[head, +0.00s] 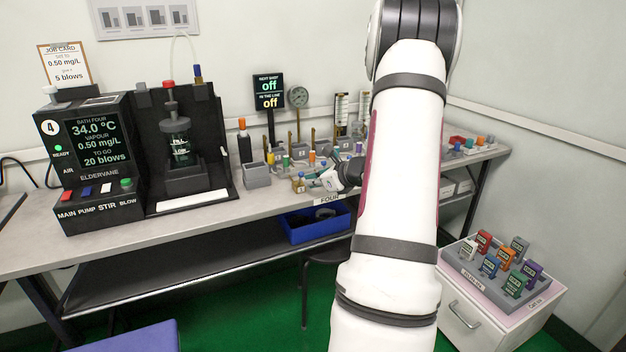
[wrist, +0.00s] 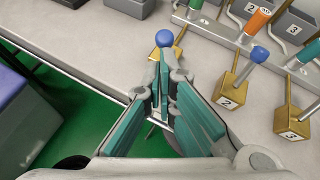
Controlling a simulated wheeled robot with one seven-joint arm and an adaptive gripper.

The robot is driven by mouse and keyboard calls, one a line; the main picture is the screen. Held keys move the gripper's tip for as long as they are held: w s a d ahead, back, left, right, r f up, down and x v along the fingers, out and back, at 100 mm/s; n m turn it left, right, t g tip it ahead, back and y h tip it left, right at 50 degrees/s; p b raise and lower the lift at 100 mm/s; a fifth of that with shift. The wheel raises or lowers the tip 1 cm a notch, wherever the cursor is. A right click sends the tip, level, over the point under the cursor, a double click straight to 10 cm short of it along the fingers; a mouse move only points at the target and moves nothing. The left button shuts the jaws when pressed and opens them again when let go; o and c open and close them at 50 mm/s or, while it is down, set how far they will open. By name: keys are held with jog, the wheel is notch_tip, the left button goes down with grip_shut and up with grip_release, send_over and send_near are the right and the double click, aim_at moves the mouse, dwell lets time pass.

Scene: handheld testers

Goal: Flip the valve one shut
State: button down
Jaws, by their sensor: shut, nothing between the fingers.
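In the wrist view my gripper (wrist: 163,80) is shut and empty, with its fingertips just short of a brass valve block with a round blue knob (wrist: 164,38). The fingers partly cover this block and I cannot read its number. In the head view my gripper (head: 338,181) is low at the bench's front edge, beside a small brass valve (head: 299,184). Whether the fingers touch the knob is unclear.
The grey bench (head: 215,202) carries a black bath unit (head: 85,150) at left and a grey box (head: 257,175). A sign (head: 268,91) reads off twice. A blue bin (head: 308,232) sits below. A tester tray (head: 505,283) stands at right.

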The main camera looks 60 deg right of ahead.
jog(key=shift+w+d+r+g+y+p, duration=0.1)
jog(key=shift+w+r+g+y+p, duration=0.25)
jog(key=shift+p, duration=1.6)
jog(key=shift+d+r+g+y+p, duration=0.15)
jog(key=shift+r+g+p, duration=0.35)
jog(key=shift+p, duration=1.45)
jog(key=g+p, duration=0.1)
jog(key=p, duration=0.2)
jog(key=shift+w+r+m, duration=0.1)
jog(key=shift+w+m, duration=0.05)
jog(key=shift+m, duration=0.15)
jog(key=p, duration=0.1)
jog(key=g+p, duration=0.1)
jog(key=p, duration=0.1)
jog(key=shift+w+d+r+y, duration=0.15)
jog(key=shift+w+r+y, duration=0.1)
jog(key=shift+y, duration=0.15)
jog(key=shift+w+d+g+p, duration=0.15)
jog(key=shift+w+g+p, duration=0.15)
jog(key=shift+p, duration=0.75)
jog(key=shift+d+r+m+g+y+p, duration=0.1)
jog(key=shift+r+m+g+y+p, duration=0.05)
jog(key=shift+m+g+y+p, duration=0.2)
jog(key=shift+w, duration=0.1)
jog(key=shift+w+d+r, duration=0.2)
jog(key=shift+w+d, duration=0.1)
jog(key=shift+w, duration=0.15)
jog(key=shift+r+p, duration=0.15)
jog(key=shift+p, duration=0.2)
jog(key=shift+r, duration=0.65)
